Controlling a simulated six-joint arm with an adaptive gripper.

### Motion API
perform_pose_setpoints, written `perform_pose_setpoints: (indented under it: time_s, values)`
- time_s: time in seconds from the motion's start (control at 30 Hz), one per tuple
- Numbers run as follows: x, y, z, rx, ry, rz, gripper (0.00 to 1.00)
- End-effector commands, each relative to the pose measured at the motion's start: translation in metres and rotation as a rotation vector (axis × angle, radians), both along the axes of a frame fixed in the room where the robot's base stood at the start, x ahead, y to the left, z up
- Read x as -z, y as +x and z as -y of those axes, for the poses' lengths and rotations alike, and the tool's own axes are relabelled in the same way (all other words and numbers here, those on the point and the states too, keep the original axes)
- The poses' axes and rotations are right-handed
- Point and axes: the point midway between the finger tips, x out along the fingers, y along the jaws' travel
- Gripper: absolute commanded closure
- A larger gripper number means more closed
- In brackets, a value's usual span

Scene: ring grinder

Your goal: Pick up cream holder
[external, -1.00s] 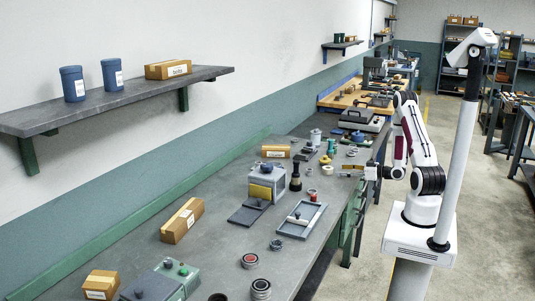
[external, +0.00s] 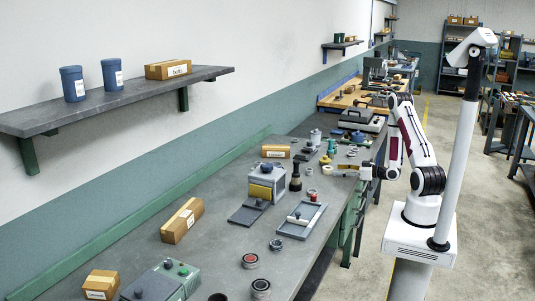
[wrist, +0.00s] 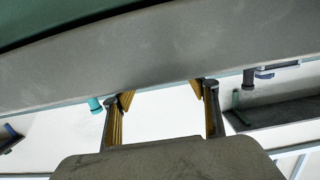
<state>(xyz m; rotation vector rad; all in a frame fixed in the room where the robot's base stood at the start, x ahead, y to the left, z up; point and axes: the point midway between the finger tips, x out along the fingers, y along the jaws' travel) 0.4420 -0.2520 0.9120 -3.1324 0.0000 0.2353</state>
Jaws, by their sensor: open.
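A small cream-yellow round piece (external: 327,169), which looks like the cream holder, sits on the grey bench near its right edge in the external view. My gripper (external: 340,172) reaches in sideways from the right, low over the bench edge, with its fingertips close to this piece. I cannot tell whether they touch it. In the wrist view my gripper (wrist: 163,95) is open, its two yellow-padded fingers wide apart, with only pale background seen between them. The cream holder cannot be made out in the wrist view.
A green bottle (external: 331,147) stands behind. A grey tray (external: 301,219) lies nearer the camera. The grey bench edge (wrist: 160,45) crosses the wrist view's top.

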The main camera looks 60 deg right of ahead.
Motion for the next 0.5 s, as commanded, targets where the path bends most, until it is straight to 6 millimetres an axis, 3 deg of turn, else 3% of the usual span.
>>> perform_pose_setpoints:
  time_s: [0.5]
  values:
    - [0.0009,0.0075,0.001,-0.003,-0.002,0.0,0.41]
